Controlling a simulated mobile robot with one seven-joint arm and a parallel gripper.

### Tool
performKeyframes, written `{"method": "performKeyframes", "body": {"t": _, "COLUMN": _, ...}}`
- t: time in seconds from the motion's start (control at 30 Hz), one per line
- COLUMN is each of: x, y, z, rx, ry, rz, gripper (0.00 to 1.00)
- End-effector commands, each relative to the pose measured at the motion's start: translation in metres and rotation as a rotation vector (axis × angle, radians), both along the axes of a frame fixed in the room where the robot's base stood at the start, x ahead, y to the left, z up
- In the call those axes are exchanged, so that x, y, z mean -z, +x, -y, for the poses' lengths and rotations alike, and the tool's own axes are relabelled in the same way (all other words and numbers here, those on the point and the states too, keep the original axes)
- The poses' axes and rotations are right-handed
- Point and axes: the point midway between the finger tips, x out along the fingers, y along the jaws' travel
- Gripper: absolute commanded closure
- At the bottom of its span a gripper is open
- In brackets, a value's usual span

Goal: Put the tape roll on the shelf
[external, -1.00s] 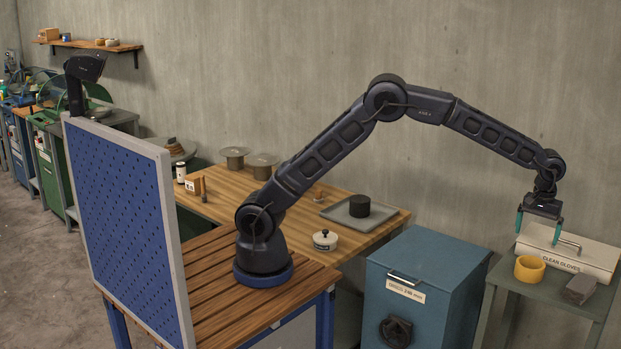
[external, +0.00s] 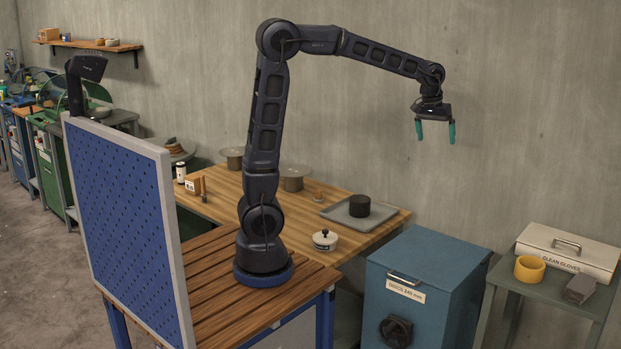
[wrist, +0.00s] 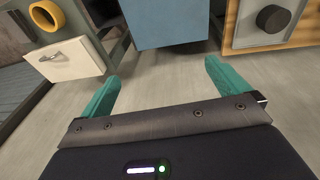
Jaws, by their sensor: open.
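A yellow ring (external: 530,268), which looks like the tape roll, lies flat on the grey-green side table (external: 541,291) at the right of the external view. It also shows at the top left of the wrist view (wrist: 46,15). My gripper (external: 436,139) is high in the air, up and left of the ring and well apart from it. Its teal fingers are spread, with nothing between them in the wrist view (wrist: 163,70). The wooden wall shelf (external: 84,44) is at the far back left, with a box and several small round items on it.
A white "CLEAN GLOVES" box (external: 570,252) and a grey block (external: 580,289) are beside the ring. A blue cabinet (external: 430,270) stands left of the side table. A wooden bench holds a tray (external: 340,212) with a black cylinder. A blue pegboard (external: 120,220) stands at the front left.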

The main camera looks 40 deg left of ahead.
Motion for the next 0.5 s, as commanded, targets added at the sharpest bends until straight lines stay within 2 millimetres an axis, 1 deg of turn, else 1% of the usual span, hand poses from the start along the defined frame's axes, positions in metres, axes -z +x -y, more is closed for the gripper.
{"method": "performKeyframes", "body": {"t": 0.03, "x": -0.006, "y": -0.006, "z": -0.024, "rx": -0.006, "ry": -0.004, "rz": 0.012, "gripper": 0.00}}
{"method": "performKeyframes", "body": {"t": 0.2, "x": -0.018, "y": -0.031, "z": -0.092, "rx": -0.008, "ry": -0.004, "rz": 0.050, "gripper": 0.00}}
{"method": "performKeyframes", "body": {"t": 0.27, "x": -0.020, "y": -0.042, "z": -0.115, "rx": -0.009, "ry": -0.004, "rz": 0.064, "gripper": 0.00}}
{"method": "performKeyframes", "body": {"t": 0.3, "x": -0.021, "y": -0.049, "z": -0.129, "rx": -0.009, "ry": -0.003, "rz": 0.074, "gripper": 0.00}}
{"method": "performKeyframes", "body": {"t": 0.37, "x": -0.022, "y": -0.062, "z": -0.150, "rx": -0.010, "ry": -0.001, "rz": 0.089, "gripper": 0.00}}
{"method": "performKeyframes", "body": {"t": 0.4, "x": -0.022, "y": -0.070, "z": -0.164, "rx": -0.009, "ry": 0.001, "rz": 0.099, "gripper": 0.00}}
{"method": "performKeyframes", "body": {"t": 0.5, "x": -0.020, "y": -0.093, "z": -0.195, "rx": -0.011, "ry": 0.009, "rz": 0.123, "gripper": 0.00}}
